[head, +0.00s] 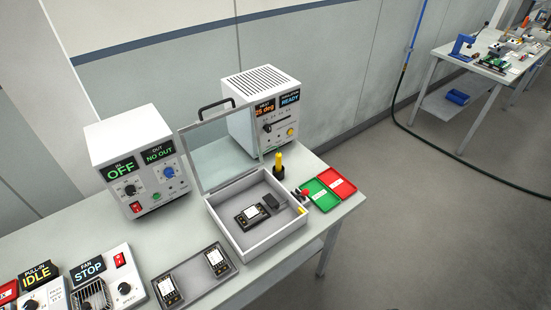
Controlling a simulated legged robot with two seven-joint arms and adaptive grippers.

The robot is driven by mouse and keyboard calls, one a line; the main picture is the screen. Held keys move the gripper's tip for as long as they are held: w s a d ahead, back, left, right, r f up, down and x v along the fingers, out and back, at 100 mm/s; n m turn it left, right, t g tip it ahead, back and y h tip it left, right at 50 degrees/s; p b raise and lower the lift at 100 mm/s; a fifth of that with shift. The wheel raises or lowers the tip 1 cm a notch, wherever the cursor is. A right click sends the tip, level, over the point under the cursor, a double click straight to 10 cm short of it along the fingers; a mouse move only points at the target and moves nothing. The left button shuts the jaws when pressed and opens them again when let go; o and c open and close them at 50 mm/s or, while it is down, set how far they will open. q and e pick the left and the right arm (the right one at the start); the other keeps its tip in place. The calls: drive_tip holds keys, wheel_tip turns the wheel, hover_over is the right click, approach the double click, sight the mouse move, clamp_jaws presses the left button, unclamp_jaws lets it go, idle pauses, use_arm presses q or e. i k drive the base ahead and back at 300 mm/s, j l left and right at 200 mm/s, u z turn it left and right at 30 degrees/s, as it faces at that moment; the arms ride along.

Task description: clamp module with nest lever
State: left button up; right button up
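A module (252,214), black with a white label, lies in a dark nest inside a white open-topped box (258,244). A small black block (271,202) sits beside it on the right; I cannot tell whether this is the nest lever or whether it is clamped. The box's clear lid (222,150) stands raised at the back, its black handle on top. Two similar modules, one at the left (168,290) and one at the right (217,261), lie in a grey tray in front of the box. Neither of my grippers is in view.
Behind the box stand a white supply (137,165) reading OFF and a white unit (262,110) reading READY. A yellow-handled tool (279,164) stands upright beside the box. Green (320,196) and red (337,181) trays lie at the right table edge. A FAN unit (105,283) is at front left.

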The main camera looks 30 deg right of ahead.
sight(305, 192)
drive_tip(key=z, duration=1.25)
drive_tip(key=l, duration=0.05)
